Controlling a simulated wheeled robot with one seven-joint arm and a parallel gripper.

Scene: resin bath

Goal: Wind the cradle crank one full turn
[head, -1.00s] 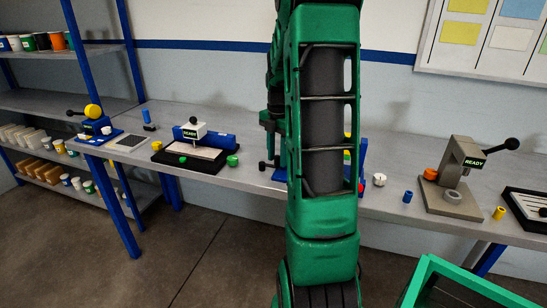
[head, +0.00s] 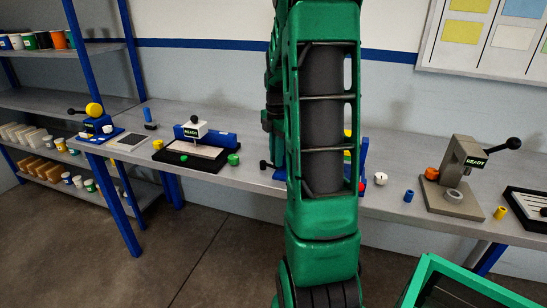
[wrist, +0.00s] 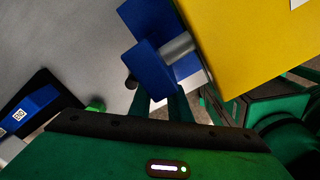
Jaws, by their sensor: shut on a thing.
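The cradle is mostly hidden behind my arm in the head view, where a black knob (head: 263,165) and part of a blue base (head: 279,175) show to its left. In the wrist view a large yellow block (wrist: 255,45) sits on a metal shaft (wrist: 180,48) beside a blue support (wrist: 150,62). A dark crank knob (wrist: 132,83) shows at the tips of my gripper (wrist: 160,100). My gripper is shut on the crank handle; the grip itself is mostly hidden.
The bench (head: 240,173) holds a black-and-white fixture (head: 190,152) with a blue bar and green knobs to the left. A grey press (head: 461,175) stands to the right. A green bin (head: 425,275) is at lower right.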

